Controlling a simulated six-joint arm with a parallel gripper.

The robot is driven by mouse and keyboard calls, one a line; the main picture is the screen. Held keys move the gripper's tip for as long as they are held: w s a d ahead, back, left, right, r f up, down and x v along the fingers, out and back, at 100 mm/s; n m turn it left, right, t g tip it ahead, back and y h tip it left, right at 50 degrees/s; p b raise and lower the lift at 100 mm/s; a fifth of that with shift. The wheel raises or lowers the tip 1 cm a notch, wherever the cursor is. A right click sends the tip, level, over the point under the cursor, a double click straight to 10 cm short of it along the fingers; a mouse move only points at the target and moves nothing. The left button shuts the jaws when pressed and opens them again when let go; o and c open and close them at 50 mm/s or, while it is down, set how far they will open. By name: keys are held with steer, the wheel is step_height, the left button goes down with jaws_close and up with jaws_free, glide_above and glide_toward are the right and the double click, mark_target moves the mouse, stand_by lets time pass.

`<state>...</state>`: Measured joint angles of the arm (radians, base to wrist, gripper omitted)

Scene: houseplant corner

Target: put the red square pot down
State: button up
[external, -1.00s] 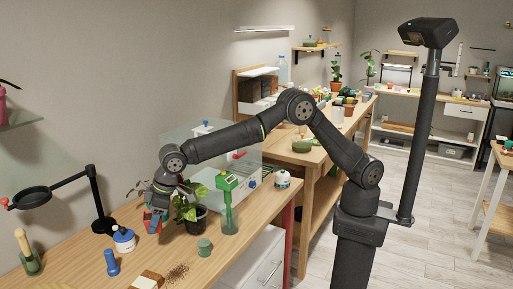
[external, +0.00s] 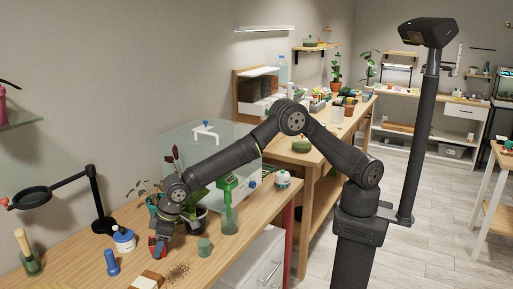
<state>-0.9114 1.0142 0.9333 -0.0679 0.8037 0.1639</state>
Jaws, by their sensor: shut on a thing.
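The red square pot (external: 152,243) is in the external view, at the front left part of the wooden bench (external: 208,268). My gripper (external: 160,246) points down and is shut on the pot, hiding much of it. The pot is low over the bench top, close to it or on it; I cannot tell whether its base touches. It looks about upright.
A white bottle with a blue cap (external: 123,240) and a blue bottle (external: 112,263) stand to the left. A small green pot (external: 205,247) stands to the right, with spilled soil (external: 177,273) in front. A leafy plant (external: 194,200) and a clear case (external: 215,145) are behind.

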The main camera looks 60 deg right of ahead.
mark_target(153, 242)
steer(key=o, duration=1)
steer(key=v, duration=1.2)
steer(key=shift+r, duration=0.1)
steer(key=x, duration=1.2)
steer(key=shift+f, duration=0.25)
step_height(153, 242, up, 3)
steer(key=shift+r, duration=0.8)
